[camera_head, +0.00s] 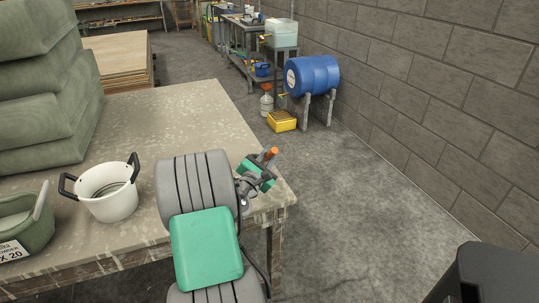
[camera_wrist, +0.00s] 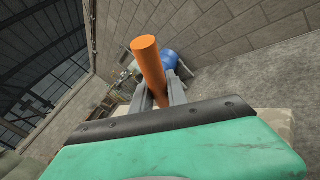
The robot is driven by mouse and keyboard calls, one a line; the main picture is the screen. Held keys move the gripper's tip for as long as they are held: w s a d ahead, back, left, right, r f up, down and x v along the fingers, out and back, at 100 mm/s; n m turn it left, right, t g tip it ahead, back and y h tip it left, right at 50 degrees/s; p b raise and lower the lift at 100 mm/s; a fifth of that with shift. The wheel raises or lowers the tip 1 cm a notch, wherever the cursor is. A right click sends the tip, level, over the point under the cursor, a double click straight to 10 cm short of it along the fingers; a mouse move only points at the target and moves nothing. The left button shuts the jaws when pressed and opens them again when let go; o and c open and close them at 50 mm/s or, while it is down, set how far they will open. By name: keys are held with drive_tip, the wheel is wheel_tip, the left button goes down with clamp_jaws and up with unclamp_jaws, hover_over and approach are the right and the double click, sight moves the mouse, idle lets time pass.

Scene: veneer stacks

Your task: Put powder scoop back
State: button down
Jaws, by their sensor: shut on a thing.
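My gripper (camera_head: 262,164) is over the right end of the table, to the right of the white bucket. It is shut on an orange cylinder (camera_wrist: 147,58), which stands out between the grey fingers in the wrist view. In the head view only a small orange end (camera_head: 270,153) shows. Whether this is the powder scoop's handle I cannot tell; any scoop bowl is hidden. A green tub (camera_head: 33,234) with a "POWDER" label stands at the lower left, cut by the picture edge. A light grey strip (camera_head: 41,200) rises at its right side; I cannot tell what it is.
The white bucket (camera_head: 116,203) with black handles stands on the worn table (camera_head: 165,112) beside the tub. Green sacks (camera_head: 45,95) are stacked at the left. A blue barrel (camera_head: 313,75) and a yellow crate (camera_head: 282,121) stand beyond the table.

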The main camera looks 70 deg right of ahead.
drive_tip(key=shift+f, duration=0.4)
drive_tip(key=c, duration=0.6)
unclamp_jaws()
drive_tip(key=shift+s+a+r+p, duration=0.2)
drive_tip(key=shift+r+p, duration=0.2)
drive_tip(key=shift+r, duration=0.15)
drive_tip(key=s+a+r+p, duration=0.4)
drive_tip(key=s+r+p, duration=0.1)
drive_tip(key=r+p, duration=0.3)
drive_tip(key=shift+s+a+p, duration=0.25)
drive_tip(key=shift+s+p, duration=0.05)
idle(0.4)
